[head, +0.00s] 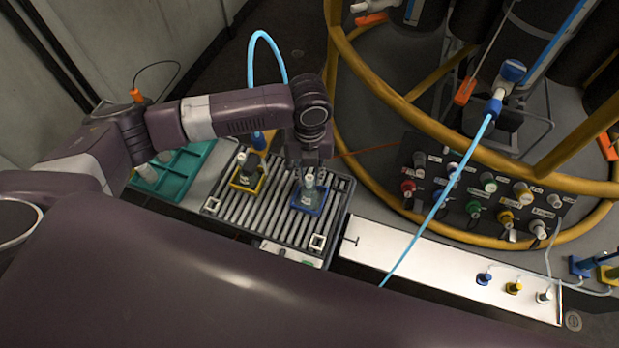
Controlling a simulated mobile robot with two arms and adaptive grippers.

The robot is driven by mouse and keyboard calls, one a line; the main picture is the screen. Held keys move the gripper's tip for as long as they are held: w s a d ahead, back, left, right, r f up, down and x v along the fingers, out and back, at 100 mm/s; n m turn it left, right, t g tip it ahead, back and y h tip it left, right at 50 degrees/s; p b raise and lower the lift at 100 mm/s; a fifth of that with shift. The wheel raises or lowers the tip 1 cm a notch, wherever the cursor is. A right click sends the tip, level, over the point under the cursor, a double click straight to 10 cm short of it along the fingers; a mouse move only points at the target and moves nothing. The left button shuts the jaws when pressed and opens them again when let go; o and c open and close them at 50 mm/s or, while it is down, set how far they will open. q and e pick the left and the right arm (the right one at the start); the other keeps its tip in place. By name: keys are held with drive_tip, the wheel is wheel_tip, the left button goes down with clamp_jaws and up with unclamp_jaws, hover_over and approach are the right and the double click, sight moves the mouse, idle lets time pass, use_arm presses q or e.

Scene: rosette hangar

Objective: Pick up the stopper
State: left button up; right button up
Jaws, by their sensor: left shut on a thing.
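A small clear bottle (308,195) stands in a blue square holder (318,208) on a grey slatted rack (268,213). My left gripper (310,176) points down from above and is shut at the bottle's top, on what appears to be its stopper. The fingers and wrist hide most of the stopper. I cannot tell whether the stopper is still seated in the bottle neck. My right gripper is not in view.
A dark-topped bottle (249,170) stands in a yellow holder on the same rack. A teal tray (178,174) lies left of it. To the right are a white board (400,250) with small coloured fittings, a panel of coloured connectors (436,190), yellow rails (375,85) and a blue hose (440,200).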

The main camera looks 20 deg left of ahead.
use_arm(q)
drive_tip(key=shift+r, duration=0.15)
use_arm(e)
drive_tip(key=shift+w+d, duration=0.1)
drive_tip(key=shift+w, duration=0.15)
use_arm(q)
drive_tip(key=shift+r, duration=0.3)
wheel_tip(320, 180, up, 19)
wheel_tip(320, 180, up, 5)
drive_tip(key=p, duration=0.5)
hover_over(310, 178)
drive_tip(key=shift+a+f, duration=0.1)
drive_tip(key=shift+f, duration=0.05)
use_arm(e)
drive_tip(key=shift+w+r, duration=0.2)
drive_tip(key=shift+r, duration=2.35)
use_arm(q)
drive_tip(key=shift+f, duration=0.1)
